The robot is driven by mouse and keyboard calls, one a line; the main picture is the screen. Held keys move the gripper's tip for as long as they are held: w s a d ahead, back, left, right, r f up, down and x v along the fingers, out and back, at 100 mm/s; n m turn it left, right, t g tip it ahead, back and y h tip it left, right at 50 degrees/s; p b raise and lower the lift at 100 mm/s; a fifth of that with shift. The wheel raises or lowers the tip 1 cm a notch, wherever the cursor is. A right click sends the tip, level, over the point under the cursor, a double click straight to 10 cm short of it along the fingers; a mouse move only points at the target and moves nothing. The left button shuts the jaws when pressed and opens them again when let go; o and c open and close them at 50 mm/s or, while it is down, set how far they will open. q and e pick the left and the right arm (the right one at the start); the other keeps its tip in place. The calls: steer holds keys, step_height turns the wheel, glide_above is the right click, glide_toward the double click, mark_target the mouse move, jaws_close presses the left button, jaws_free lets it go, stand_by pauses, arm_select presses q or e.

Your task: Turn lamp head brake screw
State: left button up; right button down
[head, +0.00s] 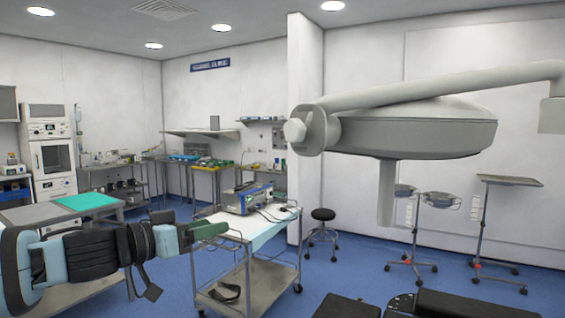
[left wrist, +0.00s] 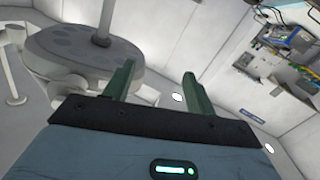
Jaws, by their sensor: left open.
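The lamp head (head: 415,130) is a large grey disc at the right of the head view, hanging from a thick grey arm (head: 450,80). A pale knob-like hub (head: 296,131) sits at its left side, where arm and head meet; I cannot tell whether this is the brake screw. A grey handle (head: 387,190) hangs below the disc. My left gripper (head: 215,233) is at the lower left, well apart from the lamp. In the left wrist view its two green fingers (left wrist: 152,85) are spread and empty, with the lamp head (left wrist: 85,50) beyond them. My right gripper is not seen.
A white cart (head: 245,245) with a grey device (head: 247,198) stands behind my left gripper. A stool (head: 323,228) and stands with basins (head: 438,199) are farther back. Black padded surfaces (head: 450,303) lie at the bottom right. Air between gripper and lamp looks clear.

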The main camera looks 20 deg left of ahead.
arm_select(q)
steer(key=s+d+r+h, duration=0.1)
steer(key=d+r, duration=0.2)
steer(key=r, duration=0.3)
steer(key=s+d+r, duration=0.2)
steer(key=d+r, duration=0.2)
steer(key=r, duration=0.2)
steer(key=m+h, duration=0.1)
glide_toward(290, 129)
steer(key=w, duration=0.1)
steer(key=b+x, duration=0.1)
steer(key=x, duration=0.5)
steer(key=shift+d+b, duration=0.2)
steer(key=shift+b, duration=0.2)
steer(key=shift+w+d, duration=0.35)
steer(key=shift+w, duration=0.15)
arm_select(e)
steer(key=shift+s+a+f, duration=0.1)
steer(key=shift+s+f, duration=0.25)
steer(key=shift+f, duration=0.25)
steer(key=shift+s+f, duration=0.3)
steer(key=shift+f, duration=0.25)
arm_select(q)
steer(key=c, duration=1)
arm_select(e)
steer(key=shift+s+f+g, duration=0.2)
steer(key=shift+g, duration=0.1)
